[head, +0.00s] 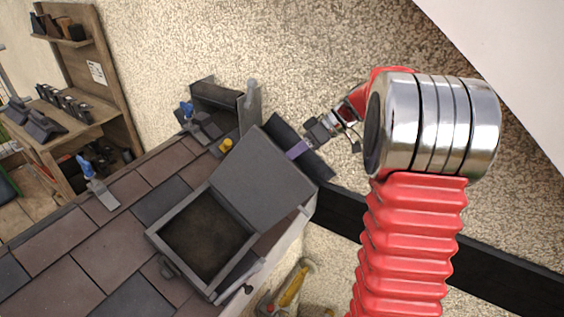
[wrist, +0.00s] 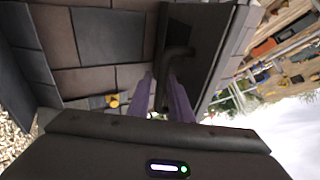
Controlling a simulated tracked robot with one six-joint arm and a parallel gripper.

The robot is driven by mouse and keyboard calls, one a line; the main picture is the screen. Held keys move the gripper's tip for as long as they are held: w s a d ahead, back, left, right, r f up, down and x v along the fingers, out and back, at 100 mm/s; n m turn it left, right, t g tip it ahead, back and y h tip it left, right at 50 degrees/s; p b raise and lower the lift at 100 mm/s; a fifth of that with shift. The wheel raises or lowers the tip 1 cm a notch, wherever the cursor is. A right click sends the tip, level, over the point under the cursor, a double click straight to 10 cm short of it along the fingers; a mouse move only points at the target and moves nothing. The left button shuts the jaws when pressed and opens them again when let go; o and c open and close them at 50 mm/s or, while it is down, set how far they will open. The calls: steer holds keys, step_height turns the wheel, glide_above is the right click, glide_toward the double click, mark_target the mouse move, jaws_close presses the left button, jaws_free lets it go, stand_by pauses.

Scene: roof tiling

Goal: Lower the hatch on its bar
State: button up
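The hatch stands open on the tiled roof in the head view. Its grey lid (head: 262,178) is raised and tilted back from the square frame (head: 160,236), which has a dark opening. A light bar (head: 240,278) shows along the frame's lower right side. My gripper (head: 296,150) has its purple fingers at the lid's upper right edge. In the wrist view, the fingers (wrist: 162,88) stand a small gap apart beside a dark panel (wrist: 218,55), with a curved handle (wrist: 178,54) at their tips. Whether they grip the handle is unclear.
A grey box-like roof fitting (head: 215,98) and a small yellow part (head: 226,145) lie beyond the lid. A blue-handled tool (head: 100,188) rests on the tiles. A wooden shelf unit (head: 110,70) stands at the upper left. The roof edge runs near the frame's right.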

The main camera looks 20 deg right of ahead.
steer(key=shift+w+a+f, duration=0.1)
steer(key=shift+a+f, duration=0.1)
steer(key=shift+a, duration=0.05)
steer(key=shift+c, duration=0.4)
jaws_close()
